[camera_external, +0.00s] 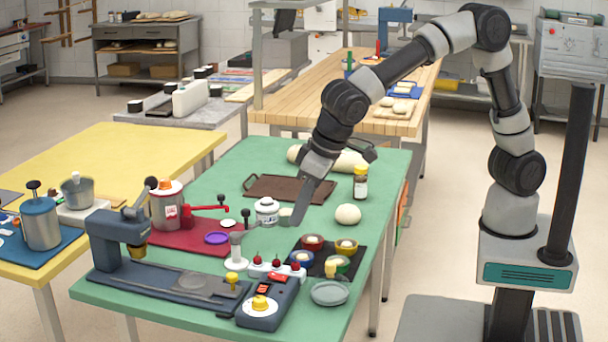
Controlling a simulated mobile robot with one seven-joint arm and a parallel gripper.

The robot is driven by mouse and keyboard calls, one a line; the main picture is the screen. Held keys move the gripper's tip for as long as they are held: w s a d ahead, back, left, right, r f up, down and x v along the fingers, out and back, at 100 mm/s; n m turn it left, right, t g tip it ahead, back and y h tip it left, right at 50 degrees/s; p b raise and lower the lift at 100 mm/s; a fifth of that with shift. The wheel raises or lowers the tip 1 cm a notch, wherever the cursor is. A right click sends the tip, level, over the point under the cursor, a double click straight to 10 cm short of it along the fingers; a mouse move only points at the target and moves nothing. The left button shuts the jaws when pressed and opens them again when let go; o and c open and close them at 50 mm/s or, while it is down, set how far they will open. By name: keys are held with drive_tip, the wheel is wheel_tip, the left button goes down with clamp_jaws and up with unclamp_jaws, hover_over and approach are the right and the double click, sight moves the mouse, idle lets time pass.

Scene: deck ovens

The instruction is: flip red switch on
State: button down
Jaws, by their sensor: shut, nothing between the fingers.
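A dark control box (283,301) stands near the front edge of the green table. A small red switch (277,276) shows on its upper face, and a yellow knob on a white disc (260,304) sits below it. Whether the switch is on or off is too small to tell. My gripper (293,221) points down over the table, behind and above the box. It is shut and empty, apart from the switch. Its fingertips are small and dark in this view.
A white block with red-topped knobs (275,269) stands just behind the box. A dark tray with small bowls (343,247) lies to its right. A white jar (266,211) and a dough ball (348,214) are near my gripper. A dark press (118,238) stands at left.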

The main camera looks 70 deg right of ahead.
sight(275, 275)
drive_tip(key=b+x, duration=0.1)
drive_tip(key=x, duration=1.3)
drive_tip(key=shift+b, duration=0.4)
drive_tip(key=shift+w+r+g+p, duration=0.15)
drive_tip(key=shift+g+p, duration=0.15)
drive_tip(key=shift+p, duration=0.65)
drive_tip(key=shift+w+d+p, duration=0.1)
drive_tip(key=shift+p, duration=0.7)
drive_tip(key=shift+f+g+b, duration=0.3)
drive_tip(key=shift+f+b, duration=0.25)
drive_tip(key=shift+s, duration=0.2)
